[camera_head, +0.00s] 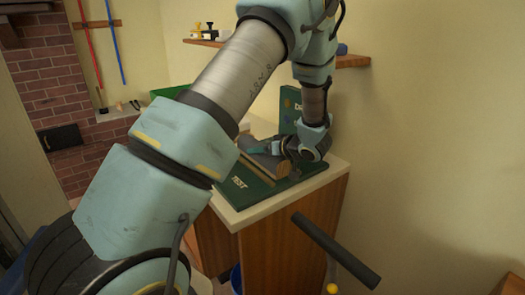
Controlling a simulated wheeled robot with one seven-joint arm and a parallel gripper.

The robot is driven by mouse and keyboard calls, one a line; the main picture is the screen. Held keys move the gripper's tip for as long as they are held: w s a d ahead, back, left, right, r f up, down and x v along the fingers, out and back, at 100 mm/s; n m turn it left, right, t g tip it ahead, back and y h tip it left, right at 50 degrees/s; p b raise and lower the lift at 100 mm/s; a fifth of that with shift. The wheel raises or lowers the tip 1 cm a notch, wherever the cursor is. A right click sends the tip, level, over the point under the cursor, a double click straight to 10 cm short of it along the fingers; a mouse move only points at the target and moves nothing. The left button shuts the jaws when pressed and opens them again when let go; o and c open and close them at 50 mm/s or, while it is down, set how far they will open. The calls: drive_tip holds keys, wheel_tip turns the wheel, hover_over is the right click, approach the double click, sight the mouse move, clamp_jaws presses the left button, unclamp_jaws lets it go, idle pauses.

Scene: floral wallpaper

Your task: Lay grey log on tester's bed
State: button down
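The green tester (240,192), marked TEST, stands on the white top of a wooden cabinet, with an upright green panel (291,103) behind it. A grey-brown log-like piece (262,162) with a tan end lies at or just above the tester's bed. I cannot tell whether it rests on the bed. My gripper (272,147) is at this piece, reaching down from the upper right. Its fingers are small and partly hidden, so whether they are open or shut on the piece is unclear. My arm covers the tester's left part.
A dark bar (337,250) sticks out in front of the wooden cabinet (290,225); its mounting is unclear. A shelf (352,61) with small items is on the back wall. A green bin (168,93) stands behind my arm. The right wall area is clear.

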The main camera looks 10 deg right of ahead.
drive_tip(key=shift+c, duration=1)
unclamp_jaws()
drive_tip(key=shift+f, duration=0.1)
drive_tip(key=shift+d+r, duration=0.1)
drive_tip(key=shift+r, duration=0.1)
drive_tip(key=b+v, duration=0.2)
drive_tip(key=v, duration=1)
drive_tip(key=w+a+h, duration=0.1)
drive_tip(key=w, duration=0.1)
drive_tip(key=w+r+h, duration=0.1)
drive_tip(key=w, duration=0.1)
drive_tip(key=w+a+h, duration=0.1)
drive_tip(key=w, duration=0.1)
drive_tip(key=shift+a+r+m+h, duration=0.35)
drive_tip(key=shift+r+m+h, duration=0.05)
drive_tip(key=a+h, duration=0.1)
drive_tip(key=a, duration=0.1)
drive_tip(key=a+m+g+h, duration=0.1)
drive_tip(key=a+h, duration=0.1)
drive_tip(key=shift+a+r+m, duration=0.15)
drive_tip(key=shift+r+m, duration=0.1)
drive_tip(key=shift+m, duration=0.05)
drive_tip(key=s+a+f+m+g, duration=0.1)
drive_tip(key=s+a+f+g, duration=0.2)
drive_tip(key=s+a+g, duration=0.5)
drive_tip(key=s+a, duration=1.1)
drive_tip(key=shift+a+m, duration=0.2)
drive_tip(key=shift+m, duration=0.1)
